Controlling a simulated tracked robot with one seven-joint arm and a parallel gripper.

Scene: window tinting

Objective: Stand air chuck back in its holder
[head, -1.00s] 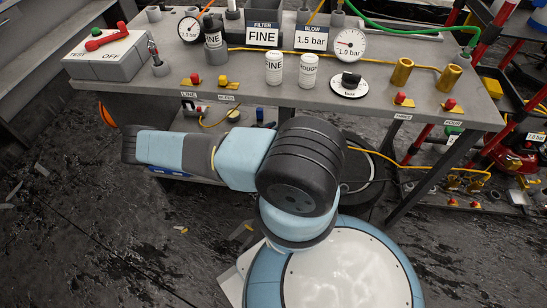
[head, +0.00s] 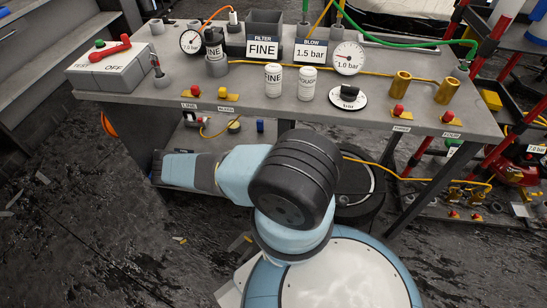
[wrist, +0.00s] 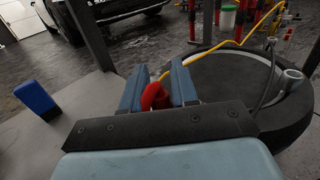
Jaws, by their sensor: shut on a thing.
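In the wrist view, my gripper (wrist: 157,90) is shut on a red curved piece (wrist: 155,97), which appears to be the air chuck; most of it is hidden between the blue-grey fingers.
The grey table (head: 330,110) carries gauges, signs and white cans. Below it, a blue block (head: 260,126) stands on the shelf; it also shows at the left in the wrist view (wrist: 37,98). A yellow hose (wrist: 215,48) runs behind the fingers. Dark floor lies open left.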

